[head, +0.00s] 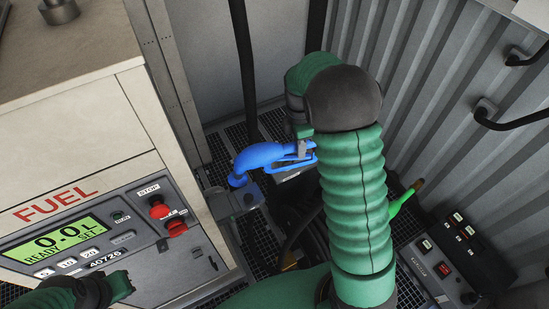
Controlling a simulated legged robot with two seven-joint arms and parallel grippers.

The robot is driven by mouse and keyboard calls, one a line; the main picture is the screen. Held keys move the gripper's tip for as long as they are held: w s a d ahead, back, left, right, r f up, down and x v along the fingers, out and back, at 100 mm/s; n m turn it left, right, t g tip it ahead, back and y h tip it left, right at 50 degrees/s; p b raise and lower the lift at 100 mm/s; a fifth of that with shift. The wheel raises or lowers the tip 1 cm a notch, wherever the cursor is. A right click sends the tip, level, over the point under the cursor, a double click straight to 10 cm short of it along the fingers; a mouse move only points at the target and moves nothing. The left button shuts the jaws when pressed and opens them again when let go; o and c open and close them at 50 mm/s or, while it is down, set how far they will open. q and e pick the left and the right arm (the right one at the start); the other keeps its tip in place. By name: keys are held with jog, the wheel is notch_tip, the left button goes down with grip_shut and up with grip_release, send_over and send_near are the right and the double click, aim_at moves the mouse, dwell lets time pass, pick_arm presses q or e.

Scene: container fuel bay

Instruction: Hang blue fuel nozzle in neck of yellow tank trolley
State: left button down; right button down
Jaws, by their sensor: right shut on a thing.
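The blue fuel nozzle (264,155) is in the middle of the head view, beside the fuel dispenser. Its spout end points down at a grey holder (236,203) on the dispenser's side; I cannot tell whether the tip is inside it. My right gripper (304,143) is shut on the nozzle's handle end, partly hidden behind my green-sleeved arm. My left gripper (120,286) is low at the left, in front of the dispenser panel, away from the nozzle; its jaw opening is unclear. I see no yellow tank trolley.
The fuel dispenser (75,120) fills the left, with a lit display (55,243) and red knobs (160,209). A black hose (245,70) hangs behind the nozzle. A bright green nozzle (402,200) and control boxes (446,270) are at right. Corrugated wall (430,90) closes the right side.

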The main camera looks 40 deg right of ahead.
jog(key=shift+r+p, duration=0.45)
jog(key=shift+r, duration=0.2)
jog(key=r+p, duration=0.1)
jog(key=r, duration=0.1)
jog(key=r+p, duration=0.1)
jog(key=p, duration=0.1)
jog(key=r+p, duration=0.1)
jog(key=r, duration=0.1)
jog(key=shift+d+r+p, duration=0.3)
jog(key=shift+r+p, duration=0.05)
jog(key=r+p, duration=0.2)
jog(key=r, duration=0.1)
jog(key=r+p, duration=0.1)
jog(key=r, duration=0.1)
jog(key=shift+a+p, duration=0.3)
jog(key=shift+p, duration=0.1)
jog(key=shift+f, duration=0.15)
jog(key=shift+d, duration=0.2)
jog(key=shift+f, duration=0.2)
